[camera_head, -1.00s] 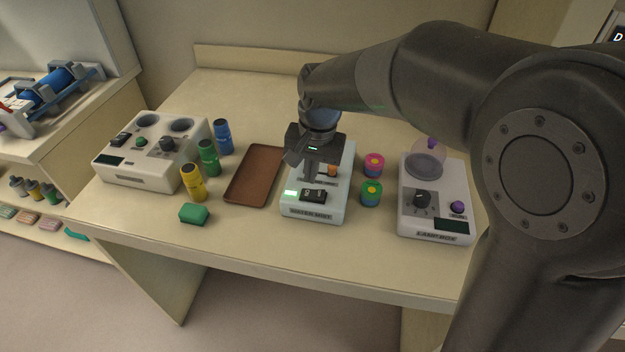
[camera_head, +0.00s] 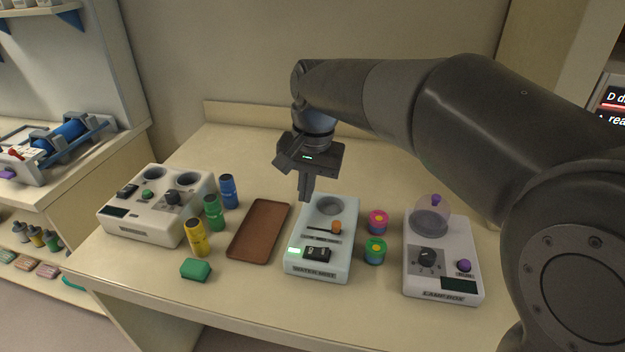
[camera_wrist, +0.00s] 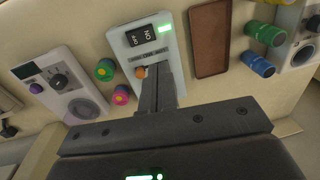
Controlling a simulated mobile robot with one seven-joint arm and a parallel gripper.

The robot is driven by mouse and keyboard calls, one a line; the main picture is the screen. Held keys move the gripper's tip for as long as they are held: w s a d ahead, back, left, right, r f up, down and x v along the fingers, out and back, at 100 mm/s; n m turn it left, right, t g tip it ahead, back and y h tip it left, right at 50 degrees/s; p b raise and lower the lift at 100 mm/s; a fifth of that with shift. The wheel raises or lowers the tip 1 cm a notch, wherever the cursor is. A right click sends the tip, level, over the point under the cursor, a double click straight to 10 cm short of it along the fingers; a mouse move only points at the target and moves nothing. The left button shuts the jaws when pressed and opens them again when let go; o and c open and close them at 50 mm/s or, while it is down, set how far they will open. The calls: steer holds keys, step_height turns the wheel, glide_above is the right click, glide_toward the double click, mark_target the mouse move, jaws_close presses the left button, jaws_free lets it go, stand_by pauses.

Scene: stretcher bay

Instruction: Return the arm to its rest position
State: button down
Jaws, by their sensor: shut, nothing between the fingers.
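My gripper (camera_head: 305,188) is shut and empty. It points down above the back left edge of the water bath box (camera_head: 318,262), apart from it as far as I can tell. The box is pale, with a round well, an orange slider knob, a black switch and a lit green display. In the wrist view, the shut fingers (camera_wrist: 158,84) overlap the picture of the box (camera_wrist: 170,48), beside its orange knob. My arm reaches in from the right over the table.
On the table (camera_head: 270,290) stand a brown tray (camera_head: 258,230), a lamp box (camera_head: 440,262) with a clear dome, two stacked-colour jars (camera_head: 376,250), a two-well box (camera_head: 150,212), blue, green and yellow bottles (camera_head: 198,238), and a green block (camera_head: 196,268). Space above the table is free.

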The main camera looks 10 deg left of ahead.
steer(key=s+d+r+t, duration=0.1)
steer(key=s+d+t, duration=0.15)
steer(key=d, duration=0.55)
steer(key=s+d+r+t, duration=0.1)
steer(key=s+d, duration=0.2)
steer(key=d, duration=0.6)
steer(key=s+d+f+t+h, duration=0.1)
steer(key=s+d+f, duration=0.3)
steer(key=s+d, duration=0.5)
steer(key=shift+s+d+f+t, duration=0.35)
steer(key=shift+d+t, duration=0.2)
steer(key=shift+d, duration=0.6)
steer(key=c, duration=2.1)
jaws_free()
